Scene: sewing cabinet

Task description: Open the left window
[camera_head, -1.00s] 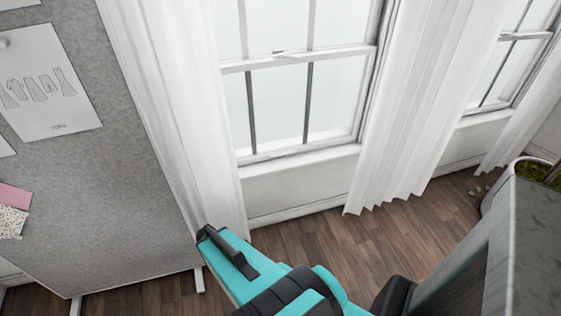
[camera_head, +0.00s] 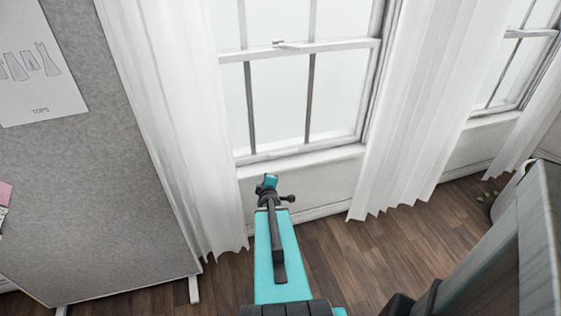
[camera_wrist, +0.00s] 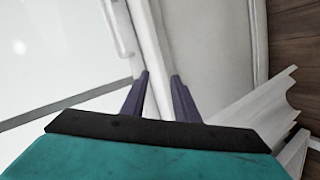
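The left window (camera_head: 301,93) is a white sash window, with its lower sash down near the sill (camera_head: 305,158). Its bottom rail (camera_head: 300,149) runs just above the sill. In the wrist view, pale glass (camera_wrist: 50,60) fills the left side, and a slim white handle (camera_wrist: 119,28) shows at the top on the frame. My gripper (camera_wrist: 160,75) has its two dark purple fingers apart. A white strip of the window frame or sill passes behind or between them; contact is not clear. In the head view, my teal arm reaches to just below the sill, and the fingers are hard to make out.
White curtains hang left (camera_head: 178,130) and right (camera_head: 405,110) of the window. A grey pinboard (camera_head: 110,190) stands at the left. A second window (camera_head: 520,62) is at the right. Bare wooden floor (camera_head: 365,250) lies below the windows.

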